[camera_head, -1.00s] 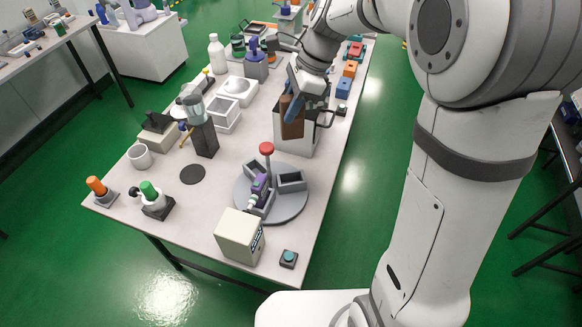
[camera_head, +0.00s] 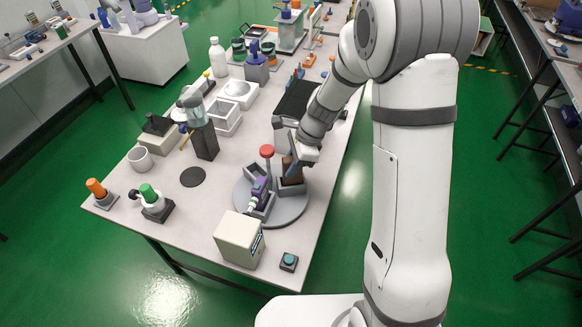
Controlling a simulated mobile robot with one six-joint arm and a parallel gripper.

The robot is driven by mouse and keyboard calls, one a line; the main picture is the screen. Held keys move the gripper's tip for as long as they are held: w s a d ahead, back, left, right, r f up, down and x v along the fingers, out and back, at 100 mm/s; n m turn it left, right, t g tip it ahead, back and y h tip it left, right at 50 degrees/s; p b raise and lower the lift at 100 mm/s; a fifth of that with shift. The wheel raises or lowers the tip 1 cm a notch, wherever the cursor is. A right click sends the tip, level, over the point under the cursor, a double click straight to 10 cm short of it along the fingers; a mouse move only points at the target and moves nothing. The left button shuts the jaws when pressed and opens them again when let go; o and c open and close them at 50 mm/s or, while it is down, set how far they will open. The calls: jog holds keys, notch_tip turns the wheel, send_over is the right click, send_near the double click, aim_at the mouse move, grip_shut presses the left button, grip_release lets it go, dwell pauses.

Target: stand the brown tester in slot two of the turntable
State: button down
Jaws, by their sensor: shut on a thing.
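The brown tester (camera_head: 289,168) is upright at the right-hand slot (camera_head: 292,189) of the grey round turntable (camera_head: 291,211). Its lower end is at or inside the slot's walls; I cannot tell whether it rests on the bottom. My gripper (camera_head: 296,158) is shut on the brown tester and partly hides it. A purple tester (camera_head: 259,187) stands tilted in the slot to the left. A red knob (camera_head: 266,151) rises from the turntable's middle. No slot numbers are readable.
A beige box (camera_head: 239,240) and a teal button (camera_head: 289,261) stand in front of the turntable. A dark block (camera_head: 204,141) stands to its left, near a flat black disc (camera_head: 193,177). White trays (camera_head: 226,115) lie behind. The table's right edge is close to the turntable.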

jog(key=shift+f, duration=0.6)
jog(key=shift+f, duration=0.15)
jog(key=c, duration=1.2)
grip_release()
